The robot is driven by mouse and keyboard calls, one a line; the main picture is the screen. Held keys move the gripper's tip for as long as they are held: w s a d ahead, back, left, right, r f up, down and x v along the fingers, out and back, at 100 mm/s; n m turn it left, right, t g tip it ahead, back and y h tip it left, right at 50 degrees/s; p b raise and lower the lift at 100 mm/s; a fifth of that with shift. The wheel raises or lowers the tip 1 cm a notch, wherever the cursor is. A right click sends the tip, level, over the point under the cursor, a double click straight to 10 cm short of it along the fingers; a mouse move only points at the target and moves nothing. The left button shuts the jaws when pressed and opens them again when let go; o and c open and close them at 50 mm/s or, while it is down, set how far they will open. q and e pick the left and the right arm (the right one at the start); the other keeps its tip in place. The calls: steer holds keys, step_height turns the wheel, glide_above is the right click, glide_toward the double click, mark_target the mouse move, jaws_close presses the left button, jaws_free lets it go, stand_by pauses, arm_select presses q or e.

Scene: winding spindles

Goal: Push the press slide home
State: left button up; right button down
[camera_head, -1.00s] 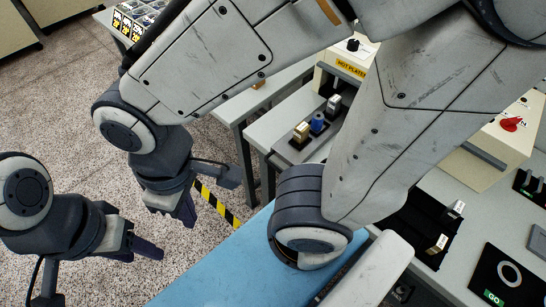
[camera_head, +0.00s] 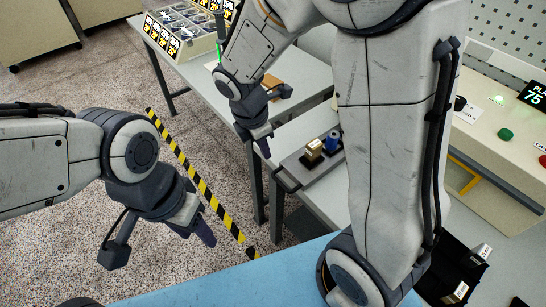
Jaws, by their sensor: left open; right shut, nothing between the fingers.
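A dark grey slide-like plate (camera_head: 294,170) with a bar handle (camera_head: 286,181) at its near-left end lies on the grey bench. It carries a brass block (camera_head: 314,149) and a blue spool (camera_head: 333,140). I cannot tell for sure that it is the press slide; its far end is hidden behind my arm. My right gripper (camera_head: 264,146) is shut and empty, pointing down, up and left of the handle in the picture and apart from it. My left gripper (camera_head: 192,232) is open and empty over the floor at lower left, well away from the plate.
A cream machine (camera_head: 505,165) with a green button and a display stands at right. A tray of labelled bins (camera_head: 180,25) sits on the back table. Striped tape (camera_head: 190,170) crosses the open floor. A blue surface (camera_head: 235,285) is in front.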

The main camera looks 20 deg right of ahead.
arm_select(q)
steer(key=shift+f+b, duration=0.75)
steer(key=shift+f, duration=0.15)
arm_select(e)
steer(key=shift+n, duration=0.9)
steer(key=x, duration=0.4)
steer(key=w+d+x, duration=0.1)
steer(key=x, duration=0.7)
steer(key=shift+w+d+r, duration=0.1)
steer(key=shift+w+d, duration=0.25)
steer(key=shift+w, duration=0.05)
